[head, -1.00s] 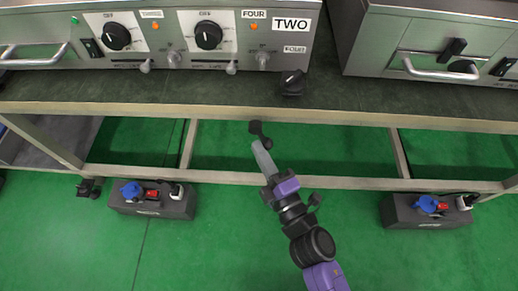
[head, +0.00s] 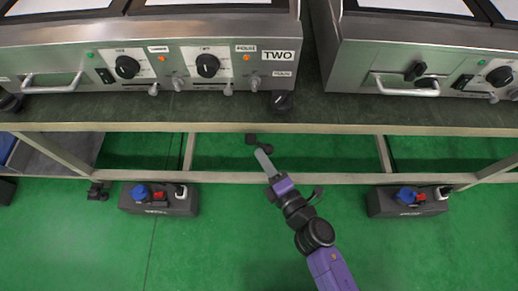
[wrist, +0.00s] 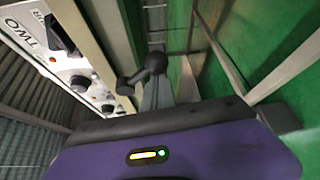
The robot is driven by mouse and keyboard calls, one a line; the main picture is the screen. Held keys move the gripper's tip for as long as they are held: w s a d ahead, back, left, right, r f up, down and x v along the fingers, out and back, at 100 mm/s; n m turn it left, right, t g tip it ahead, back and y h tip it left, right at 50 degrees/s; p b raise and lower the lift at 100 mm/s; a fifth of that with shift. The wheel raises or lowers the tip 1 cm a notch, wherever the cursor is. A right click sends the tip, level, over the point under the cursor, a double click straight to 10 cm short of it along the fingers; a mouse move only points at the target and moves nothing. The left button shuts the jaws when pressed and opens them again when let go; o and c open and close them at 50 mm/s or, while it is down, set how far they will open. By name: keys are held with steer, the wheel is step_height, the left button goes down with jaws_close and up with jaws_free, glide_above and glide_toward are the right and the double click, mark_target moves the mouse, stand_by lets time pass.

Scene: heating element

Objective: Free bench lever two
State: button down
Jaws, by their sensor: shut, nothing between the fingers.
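The metal appliance marked TWO (head: 276,56) stands on the bench. A black knob-like part (head: 283,101) sits at the bench front below that label. A black lever-like part with rounded ends (head: 251,139) shows just under the bench front edge. It also shows in the wrist view (wrist: 154,64), right at my fingertips. My gripper (head: 264,156) is shut, its grey fingers pointing up toward this part with nothing held between them. Whether the fingers touch the part I cannot tell.
The bench front edge (head: 340,129) and a lower rail (head: 330,178) run across in front of my arm. Dark boxes with blue and red sockets (head: 160,199) (head: 408,201) stand left and right.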

steer(key=p, duration=0.2)
steer(key=d+r+n+p, duration=0.1)
steer(key=p, duration=0.1)
steer(key=shift+d+r+g+h, duration=0.1)
steer(key=shift+d+g+h, duration=0.2)
steer(key=shift+d, duration=0.1)
stand_by(0.5)
